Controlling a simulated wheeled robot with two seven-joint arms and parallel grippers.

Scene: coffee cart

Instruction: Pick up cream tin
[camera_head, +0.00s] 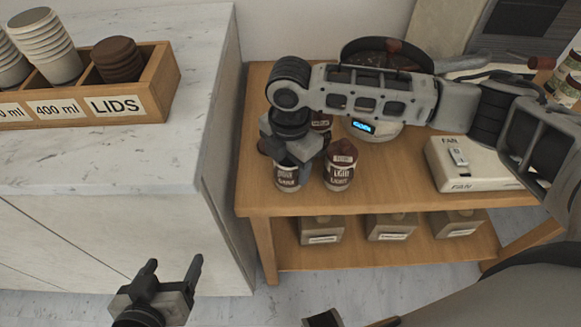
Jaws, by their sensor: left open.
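No label reading cream is legible. A tin labelled LIGHT (341,171) with a brown top stands near the front edge of the wooden cart. A tin with a partly hidden label, perhaps DARK (288,180), stands left of it, partly behind my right gripper. Another tin (321,121) shows behind them, mostly covered by my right arm. My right gripper (291,157) points down over the front left tin; its fingers hide the gap, so whether it grips is unclear. My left gripper (172,264) is open and empty, low in front of the white cabinet.
A marble counter (215,90) at left holds a wooden cup and lid organizer (160,95). A pan device with a blue display (362,127) and a white FAN box (465,170) stand on the cart (390,190). Labelled boxes (391,228) fill the lower shelf.

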